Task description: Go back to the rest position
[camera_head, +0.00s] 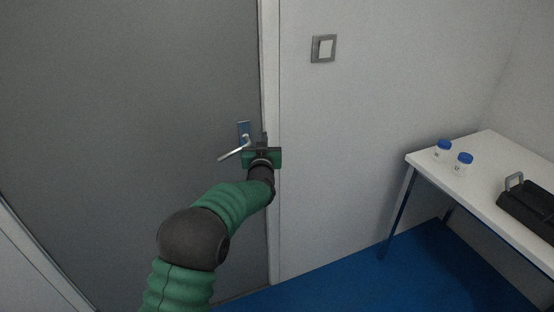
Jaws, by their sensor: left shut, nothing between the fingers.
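My left gripper (264,141) is at the end of my green and black left arm, which comes up from the bottom of the head view. It is shut and holds nothing. It shows just right of the silver door handle (235,151), in front of the door frame's edge. Whether it touches the handle, I cannot tell. The handle is on the grey door (130,90) and tilts down to the left. The door looks closed. My right gripper is not in view.
A white table (489,143) stands at the right with two blue-capped bottles (443,150) and a black case (527,205) on it. A light switch (324,48) is on the white wall. The blue floor (400,280) between the door and the table is clear.

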